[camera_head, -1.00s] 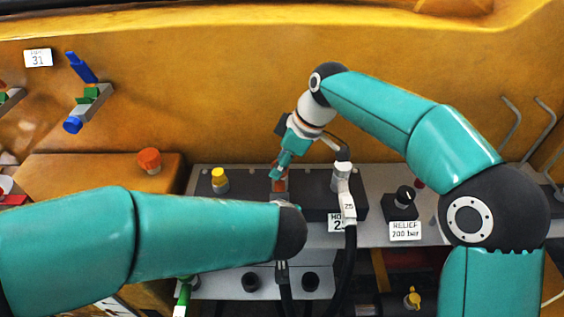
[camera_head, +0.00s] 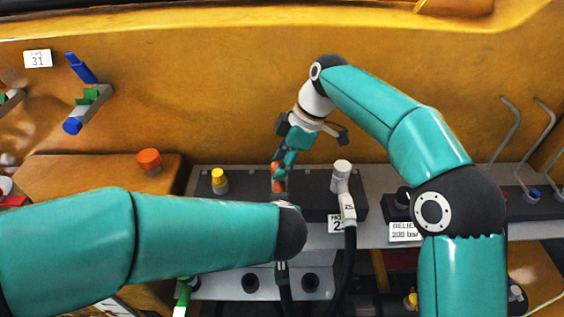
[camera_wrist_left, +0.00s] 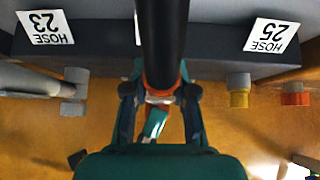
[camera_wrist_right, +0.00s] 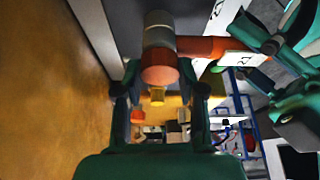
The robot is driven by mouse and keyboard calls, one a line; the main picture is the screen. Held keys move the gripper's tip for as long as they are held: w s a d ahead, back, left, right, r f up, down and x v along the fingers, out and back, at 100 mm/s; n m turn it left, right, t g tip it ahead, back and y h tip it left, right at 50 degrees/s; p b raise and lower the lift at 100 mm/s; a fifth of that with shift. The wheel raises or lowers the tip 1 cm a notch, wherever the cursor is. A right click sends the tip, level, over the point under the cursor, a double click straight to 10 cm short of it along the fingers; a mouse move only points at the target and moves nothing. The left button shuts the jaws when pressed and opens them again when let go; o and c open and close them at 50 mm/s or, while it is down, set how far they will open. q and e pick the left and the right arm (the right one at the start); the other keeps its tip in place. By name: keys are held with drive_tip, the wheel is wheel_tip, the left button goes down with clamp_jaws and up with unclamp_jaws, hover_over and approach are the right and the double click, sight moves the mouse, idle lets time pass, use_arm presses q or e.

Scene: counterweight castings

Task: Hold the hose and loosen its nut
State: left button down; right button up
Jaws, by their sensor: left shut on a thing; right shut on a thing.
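An orange nut (camera_head: 278,184) sits at the block's fitting in the head view; in the right wrist view it shows large (camera_wrist_right: 160,68) below a grey cylinder, with an orange elbow to its right. My right gripper (camera_head: 278,168) comes from above, its fingers on either side of the nut (camera_wrist_right: 160,92). The black hose (camera_wrist_left: 163,40) runs between the fingers of my left gripper (camera_wrist_left: 160,98), which is shut on it; orange shows just beyond. My left gripper also shows in the right wrist view (camera_wrist_right: 285,50), beside a white hose tag (camera_wrist_right: 246,58). In the head view my left wrist hides it.
A neighbouring black hose (camera_head: 349,250) with a grey fitting (camera_head: 342,172) stands close on the right. A yellow cap (camera_head: 219,181) is on the left. Labels HOSE 23 (camera_wrist_left: 45,28) and HOSE 25 (camera_wrist_left: 272,35) flank the held hose.

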drive_tip(key=o, duration=1.2)
drive_tip(key=shift+c, duration=0.2)
drive_tip(key=v, duration=0.7)
drive_tip(key=shift+r, duration=0.2)
drive_tip(key=shift+d, duration=0.1)
use_arm(q)
drive_tip(key=c, duration=0.9)
unclamp_jaws()
drive_tip(key=shift+o, duration=0.2)
